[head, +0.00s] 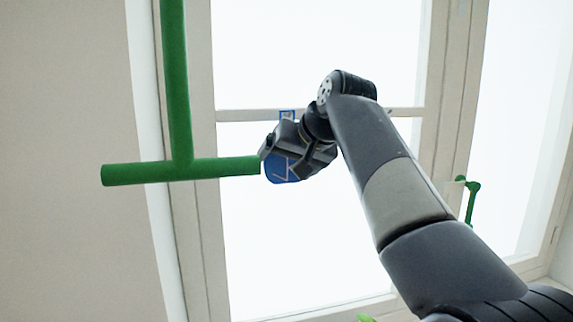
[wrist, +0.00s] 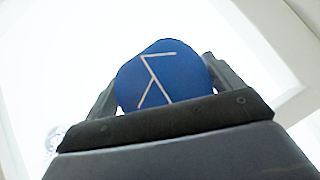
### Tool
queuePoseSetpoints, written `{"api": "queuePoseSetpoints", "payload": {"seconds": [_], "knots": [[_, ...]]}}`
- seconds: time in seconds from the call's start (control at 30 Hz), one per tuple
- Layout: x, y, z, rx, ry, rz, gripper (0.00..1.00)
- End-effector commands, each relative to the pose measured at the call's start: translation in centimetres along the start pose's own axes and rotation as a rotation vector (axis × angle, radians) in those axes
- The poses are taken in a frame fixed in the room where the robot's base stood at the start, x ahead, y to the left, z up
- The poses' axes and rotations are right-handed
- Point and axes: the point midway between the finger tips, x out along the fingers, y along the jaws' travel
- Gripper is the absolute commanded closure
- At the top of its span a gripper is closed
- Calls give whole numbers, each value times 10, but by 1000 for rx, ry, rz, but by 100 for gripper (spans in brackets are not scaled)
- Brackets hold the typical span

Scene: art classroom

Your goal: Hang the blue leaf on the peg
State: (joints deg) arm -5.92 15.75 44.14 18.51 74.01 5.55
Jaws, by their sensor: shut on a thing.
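The blue leaf (head: 281,170) is a flat blue piece with pale vein lines and a small square loop on top. My gripper (head: 275,150) is shut on it and holds it up in front of the window. In the wrist view the leaf (wrist: 163,75) sits between my two fingers. A green bar (head: 135,173) crosses a green upright post (head: 175,80). Its right end is close to the leaf's left edge in the head view; I cannot tell whether they touch. The loop stands above my gripper, apart from the bar in the picture.
A window (head: 300,240) with pale frames fills the background. A smaller green fitting (head: 471,190) shows at the far right. A bit of green (head: 365,318) shows at the bottom edge. A plain pale wall (head: 65,80) is at the left.

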Motion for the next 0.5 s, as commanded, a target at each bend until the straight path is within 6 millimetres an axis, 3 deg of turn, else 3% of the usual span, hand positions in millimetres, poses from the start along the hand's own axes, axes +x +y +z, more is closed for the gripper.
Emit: {"api": "queuePoseSetpoints", "payload": {"seconds": [0.1, 0.13, 0.23, 0.5], "knots": [[0, 0, 0, 0, 1, 0, 35], [0, 0, 0, 0, 1, 0, 10], [0, 0, 0, 0, 1, 0, 2], [-1, 0, 0, 0, 1, 0, 0]]}}
